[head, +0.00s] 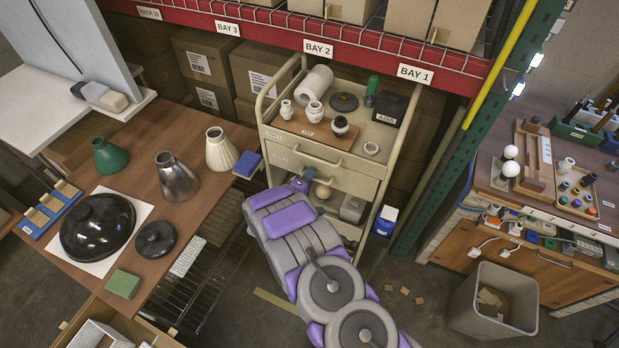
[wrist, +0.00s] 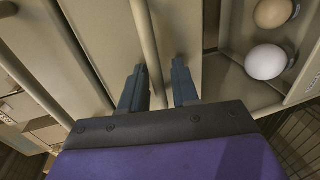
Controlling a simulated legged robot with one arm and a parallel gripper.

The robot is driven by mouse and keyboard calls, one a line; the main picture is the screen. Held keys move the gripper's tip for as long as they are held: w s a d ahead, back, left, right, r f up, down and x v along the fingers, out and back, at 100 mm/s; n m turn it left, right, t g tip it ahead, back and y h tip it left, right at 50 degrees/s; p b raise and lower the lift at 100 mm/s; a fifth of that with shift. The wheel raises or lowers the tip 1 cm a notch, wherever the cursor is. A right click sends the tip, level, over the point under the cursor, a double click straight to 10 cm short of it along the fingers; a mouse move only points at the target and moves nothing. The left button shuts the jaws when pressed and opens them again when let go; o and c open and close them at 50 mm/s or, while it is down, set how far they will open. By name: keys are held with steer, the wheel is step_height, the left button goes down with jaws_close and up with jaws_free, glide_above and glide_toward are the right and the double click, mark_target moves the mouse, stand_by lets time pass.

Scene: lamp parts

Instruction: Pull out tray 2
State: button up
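The beige cart (head: 365,190) stands below the bay shelving, with two drawer fronts one above the other. The upper front carries a bar handle (head: 318,156). The second drawer front (head: 345,183) is partly hidden behind my arm, and its small label is too blurred to read surely. The bar is close to the left finger; a gap shows beside the right finger.
A tan ball (wrist: 272,12) and a white ball (wrist: 266,62) sit in an open compartment beside the gripper. A wooden table (head: 200,205) with lamp shades is left; a grey bin (head: 495,305) stands right.

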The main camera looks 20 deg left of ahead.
steer(key=shift+c, duration=0.4)
jaws_close()
steer(key=shift+s, duration=0.1)
steer(key=s+f+p+v, duration=0.1)
steer(key=f+v, duration=0.3)
steer(key=v, duration=1.5)
steer(key=shift+d+p, duration=0.2)
steer(key=shift+p, duration=0.55)
steer(key=shift+s, duration=0.15)
steer(key=shift+o, duration=0.4)
jaws_free()
steer(key=shift+a, duration=0.1)
steer(key=shift+r, duration=0.1)
